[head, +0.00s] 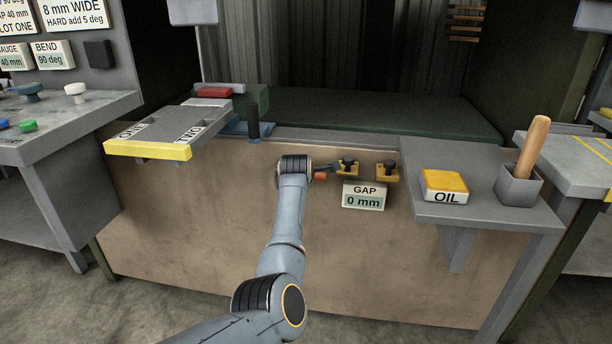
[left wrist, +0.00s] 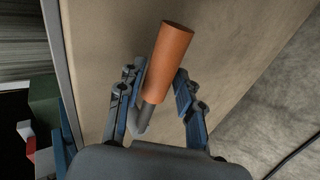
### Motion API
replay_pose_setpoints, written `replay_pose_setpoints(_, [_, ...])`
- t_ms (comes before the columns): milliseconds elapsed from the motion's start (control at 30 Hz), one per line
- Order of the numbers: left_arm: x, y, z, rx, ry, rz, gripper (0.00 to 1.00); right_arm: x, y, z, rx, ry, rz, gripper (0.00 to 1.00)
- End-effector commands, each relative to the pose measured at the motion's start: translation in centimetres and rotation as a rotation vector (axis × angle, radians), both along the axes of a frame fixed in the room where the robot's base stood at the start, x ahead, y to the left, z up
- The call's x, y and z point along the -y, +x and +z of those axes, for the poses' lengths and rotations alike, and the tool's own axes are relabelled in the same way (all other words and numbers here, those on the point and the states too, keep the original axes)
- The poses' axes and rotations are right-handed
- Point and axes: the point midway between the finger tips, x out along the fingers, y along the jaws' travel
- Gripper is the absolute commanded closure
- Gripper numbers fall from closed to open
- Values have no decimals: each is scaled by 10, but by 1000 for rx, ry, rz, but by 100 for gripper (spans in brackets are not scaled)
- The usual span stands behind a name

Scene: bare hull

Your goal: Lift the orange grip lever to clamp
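The orange grip (head: 321,177) of the lever shows small below the fingers in the head view, in front of the tan panel. In the left wrist view the orange grip (left wrist: 168,62) is a tilted cylinder on a short grey rod (left wrist: 147,116). My left gripper (head: 328,170) reaches the grip from the left. In the left wrist view its two fingers (left wrist: 160,80) lie on either side of the grip, close to it. I cannot tell whether both fingers touch it. My right gripper is not in view.
Two brass pieces with black knobs (head: 348,167) sit right of the lever, above a GAP sign reading 0 mm (head: 363,196). A grey shelf (head: 470,212) with a yellow OIL block (head: 444,184) juts out at right. A yellow-edged plate (head: 148,150) juts out at left.

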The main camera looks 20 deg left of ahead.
Motion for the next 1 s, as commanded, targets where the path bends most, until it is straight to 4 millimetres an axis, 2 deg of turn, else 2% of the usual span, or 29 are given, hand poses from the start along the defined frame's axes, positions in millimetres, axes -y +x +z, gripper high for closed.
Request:
replay_pose_setpoints(267, [1, -3, 6, 7, 3, 1, 65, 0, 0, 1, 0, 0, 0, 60])
replay_pose_setpoints(700, [14, -47, 35, 4, 0, 0, 65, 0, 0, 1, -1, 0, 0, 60])
replay_pose_setpoints(1000, [17, -61, 43, 2, 1, -1, 65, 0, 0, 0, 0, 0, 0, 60])
